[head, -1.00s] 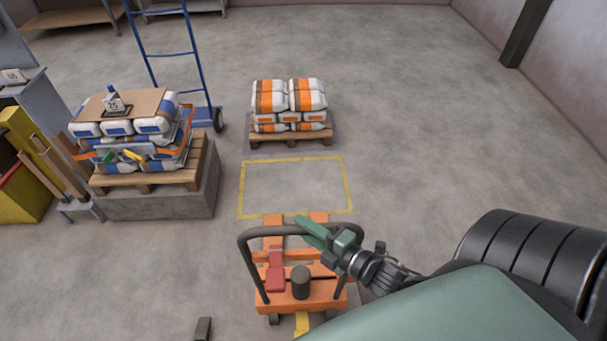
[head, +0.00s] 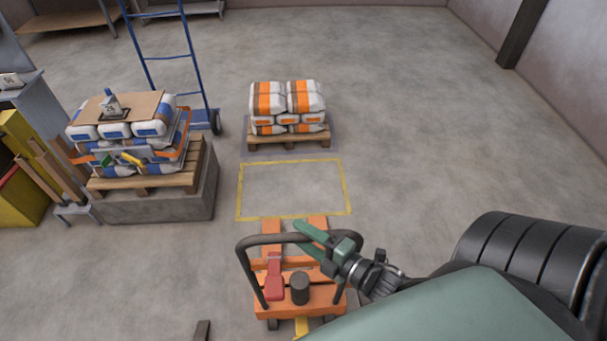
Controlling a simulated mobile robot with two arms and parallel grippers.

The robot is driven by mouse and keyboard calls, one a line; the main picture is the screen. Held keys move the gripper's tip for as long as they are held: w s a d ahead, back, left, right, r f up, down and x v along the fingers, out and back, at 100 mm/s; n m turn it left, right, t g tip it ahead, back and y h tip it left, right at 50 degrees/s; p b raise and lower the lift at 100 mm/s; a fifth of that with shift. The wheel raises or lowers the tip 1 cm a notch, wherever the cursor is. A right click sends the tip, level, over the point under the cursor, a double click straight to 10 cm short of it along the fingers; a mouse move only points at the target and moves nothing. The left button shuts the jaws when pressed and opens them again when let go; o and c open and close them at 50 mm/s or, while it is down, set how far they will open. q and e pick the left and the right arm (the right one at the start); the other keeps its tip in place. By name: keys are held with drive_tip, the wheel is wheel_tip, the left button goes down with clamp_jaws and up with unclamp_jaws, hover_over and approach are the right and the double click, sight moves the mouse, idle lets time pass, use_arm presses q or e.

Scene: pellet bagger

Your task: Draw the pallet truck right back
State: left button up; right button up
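The orange pallet truck (head: 320,297) stands at the lower middle of the head view. Its forks point away from me, with the tips at the near edge of the yellow floor outline (head: 345,190). Its dark looped handle (head: 262,240) rises on my side, with a red part and a dark cylinder on the body. My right gripper (head: 306,240) is at the top bar of the handle, its green fingers spread apart, one above and one below the bar. I cannot tell whether they touch it. My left gripper is not in view.
A pallet of orange-striped sacks (head: 288,105) stands beyond the empty outline. At left, blue-striped sacks (head: 150,128) sit on a pallet on a concrete block (head: 185,207), beside a blue hand truck (head: 190,60). A small dark block (head: 203,330) lies near the bottom edge. The floor at right is clear.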

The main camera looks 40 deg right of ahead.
drive_tip(key=b+v, duration=0.2)
drive_tip(key=v, duration=0.5)
drive_tip(key=shift+s+d, duration=0.1)
drive_tip(key=shift+s, duration=0.25)
